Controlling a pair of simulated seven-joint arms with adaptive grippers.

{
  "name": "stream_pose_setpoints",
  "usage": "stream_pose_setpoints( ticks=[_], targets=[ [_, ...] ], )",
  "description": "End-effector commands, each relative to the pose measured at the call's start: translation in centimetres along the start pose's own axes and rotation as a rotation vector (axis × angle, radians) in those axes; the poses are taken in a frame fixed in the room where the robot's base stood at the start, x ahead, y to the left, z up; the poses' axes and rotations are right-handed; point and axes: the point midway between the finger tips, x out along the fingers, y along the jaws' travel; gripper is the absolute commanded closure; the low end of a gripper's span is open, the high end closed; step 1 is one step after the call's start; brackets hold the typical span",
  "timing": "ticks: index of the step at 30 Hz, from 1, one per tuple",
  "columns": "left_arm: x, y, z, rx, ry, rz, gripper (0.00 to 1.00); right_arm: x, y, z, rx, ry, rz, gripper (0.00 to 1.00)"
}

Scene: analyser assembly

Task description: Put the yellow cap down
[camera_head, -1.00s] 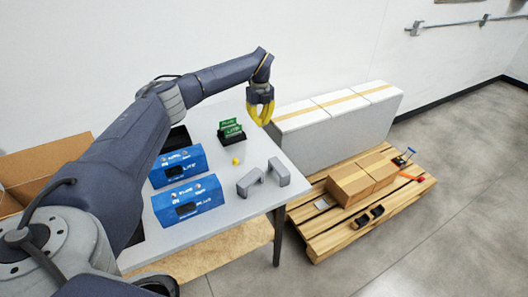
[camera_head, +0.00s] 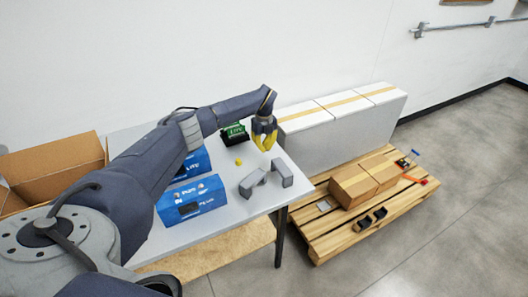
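A small yellow piece (camera_head: 238,161), which looks like the yellow cap, rests on the grey table (camera_head: 215,229) in front of the green boxes. My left gripper (camera_head: 265,145) has yellow fingers pointing down. It is near the table's right edge, to the right of the yellow piece and apart from it in the picture, behind two grey bracket-like parts. The gap between its fingertips is too small to judge, and I cannot see whether anything is between them. My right gripper is not in view.
Two blue boxes (camera_head: 192,201) stand left of the grey brackets (camera_head: 252,183), partly behind my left arm. Green boxes (camera_head: 235,132) sit in a dark holder at the back. White cartons (camera_head: 345,125) and a pallet (camera_head: 325,238) with brown boxes stand right of the table.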

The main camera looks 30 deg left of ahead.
Motion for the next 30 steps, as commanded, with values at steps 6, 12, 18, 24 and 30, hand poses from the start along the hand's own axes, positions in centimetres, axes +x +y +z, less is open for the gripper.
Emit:
stream_pose_setpoints(
  ticks=[6, 12, 18, 24, 30],
  targets=[
    [2.4, 0.0, 0.0, 0.0, 0.0, 0.0, 1.0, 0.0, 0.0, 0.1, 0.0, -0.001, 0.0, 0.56],
    [2.4, 0.0, 0.0, 0.001, -0.001, -0.001, 1.0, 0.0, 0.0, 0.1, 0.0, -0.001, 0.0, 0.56],
    [2.7, 0.0, 0.0, 0.0, 0.0, 0.0, 1.0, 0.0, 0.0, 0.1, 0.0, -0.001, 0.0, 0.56],
    [2.8, 0.0, 0.0, 0.0, 0.0, 0.0, 0.81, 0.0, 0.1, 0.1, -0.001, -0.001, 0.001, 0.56],
    [2.7, 0.0, 0.0, 0.0, 0.0, 0.0, 0.73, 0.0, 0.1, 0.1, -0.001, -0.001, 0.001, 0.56]
  ],
)
